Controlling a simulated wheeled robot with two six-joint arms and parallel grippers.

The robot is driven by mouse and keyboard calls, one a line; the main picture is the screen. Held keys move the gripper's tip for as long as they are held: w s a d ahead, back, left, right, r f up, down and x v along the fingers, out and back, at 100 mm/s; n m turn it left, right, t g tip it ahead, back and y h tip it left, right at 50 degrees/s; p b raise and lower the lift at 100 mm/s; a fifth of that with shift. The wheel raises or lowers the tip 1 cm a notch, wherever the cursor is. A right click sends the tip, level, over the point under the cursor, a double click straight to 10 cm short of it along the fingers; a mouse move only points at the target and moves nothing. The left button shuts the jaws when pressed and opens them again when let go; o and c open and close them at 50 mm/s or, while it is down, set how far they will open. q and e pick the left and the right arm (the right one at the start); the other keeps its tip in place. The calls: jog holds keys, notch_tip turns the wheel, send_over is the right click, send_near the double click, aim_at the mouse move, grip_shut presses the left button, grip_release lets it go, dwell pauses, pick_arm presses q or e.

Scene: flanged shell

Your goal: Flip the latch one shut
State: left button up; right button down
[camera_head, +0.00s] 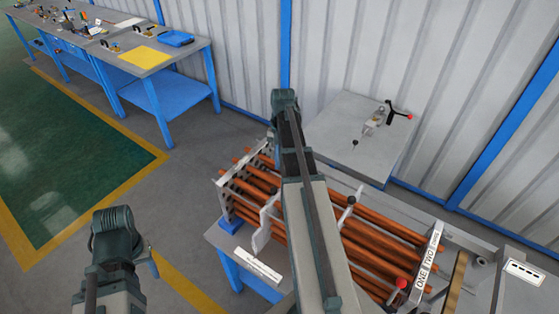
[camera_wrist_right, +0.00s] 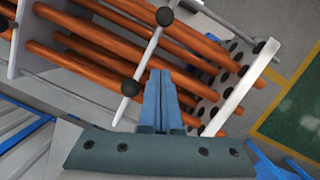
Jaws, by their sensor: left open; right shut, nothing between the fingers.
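A red-knobbed lever (camera_head: 400,283) stands by the label ONE (camera_head: 421,279) on the end plate of a bundle of copper-coloured tubes (camera_head: 378,232). I cannot tell whether this latch is open or shut. My right gripper (camera_wrist_right: 160,78) is shut and empty above the tubes in the right wrist view. Its tips are just right of a black ball knob (camera_wrist_right: 131,87) on a pale rod. In the head view my right arm hides the middle of the bundle. My left gripper (camera_head: 152,264) is open at the lower left, mostly hidden by its wrist, away from the bundle.
A grey table (camera_head: 340,124) behind the bundle holds a clamp with a red knob (camera_head: 410,117). A blue-legged workbench (camera_head: 180,60) with a blue tray (camera_head: 176,38) and a yellow sheet (camera_head: 145,57) stands at the back left. The floor between is clear.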

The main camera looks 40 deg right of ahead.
aim_at(273, 194)
pick_arm(q)
notch_tip(273, 194, down, 3)
jog(key=shift+b, duration=0.95)
pick_arm(e)
jog(key=s+a+f, duration=0.1)
jog(key=a, duration=0.1)
jog(key=s+a+f, duration=0.1)
jog(key=s+f, duration=0.1)
jog(key=shift+a, duration=0.35)
jog(key=a, duration=0.1)
jog(key=s+a, duration=0.1)
jog(key=a, duration=0.1)
jog(key=shift+a, duration=0.25)
jog(key=shift+w+d, duration=0.1)
jog(key=shift+w, duration=0.05)
